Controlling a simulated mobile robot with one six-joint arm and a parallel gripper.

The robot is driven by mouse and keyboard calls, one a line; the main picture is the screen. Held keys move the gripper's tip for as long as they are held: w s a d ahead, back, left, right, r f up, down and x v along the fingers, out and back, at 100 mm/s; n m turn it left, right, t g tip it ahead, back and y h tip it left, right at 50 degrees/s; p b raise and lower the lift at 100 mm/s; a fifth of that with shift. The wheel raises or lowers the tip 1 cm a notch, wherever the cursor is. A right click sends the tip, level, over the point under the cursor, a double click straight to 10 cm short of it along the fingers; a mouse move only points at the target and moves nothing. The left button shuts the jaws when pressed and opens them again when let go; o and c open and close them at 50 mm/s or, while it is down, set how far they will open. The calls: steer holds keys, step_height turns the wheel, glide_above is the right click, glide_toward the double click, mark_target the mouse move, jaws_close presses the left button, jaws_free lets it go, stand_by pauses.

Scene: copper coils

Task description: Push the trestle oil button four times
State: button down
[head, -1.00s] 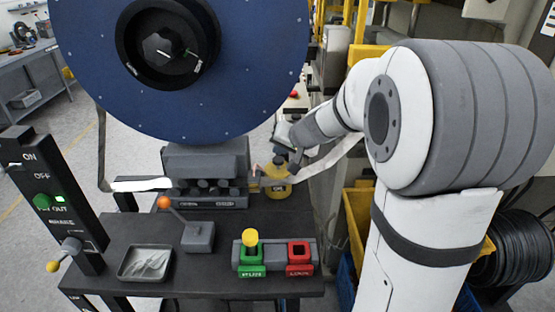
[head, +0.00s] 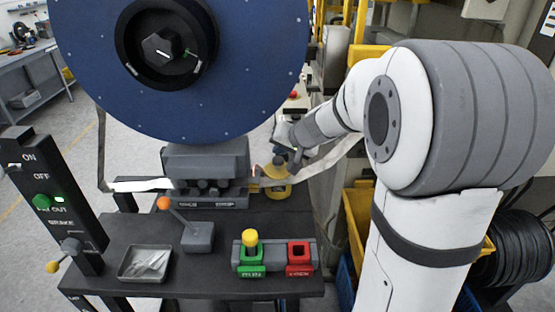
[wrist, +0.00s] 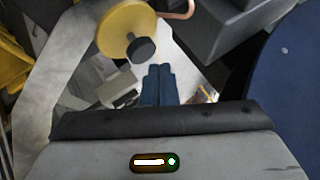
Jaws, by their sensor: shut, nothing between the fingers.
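The trestle oiler is a yellow round body on the far right corner of the dark trestle table; it shows in the head view (head: 276,188), partly hidden by my gripper. In the wrist view, its yellow top (wrist: 124,22) carries a dark round button (wrist: 140,49). My gripper (wrist: 158,84) is shut and empty. In the wrist view its fingertips show just below and to the right of the button, with a gap in the picture. In the head view my gripper (head: 294,160) hangs just above and to the right of the oiler. Contact with the button is not visible.
A big blue reel (head: 230,95) stands left of my arm. A grey straightener block (head: 205,170) and a pale strip (head: 330,160) lie close to the oiler. Green and red button boxes (head: 275,256), an orange-knobbed lever (head: 197,236) and a tray (head: 146,262) occupy the table front.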

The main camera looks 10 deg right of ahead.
mark_target(281, 161)
steer(key=shift+f, duration=0.2)
stand_by(0.3)
steer(key=shift+f+b, duration=0.3)
steer(key=shift+b, duration=0.45)
steer(key=shift+f+b, duration=0.9)
steer(key=shift+b, duration=0.2)
stand_by(0.6)
stand_by(0.4)
steer(key=shift+r+p, duration=0.9)
steer(key=shift+r, duration=0.45)
steer(key=shift+r+p, duration=1.75)
steer(key=shift+r, duration=0.8)
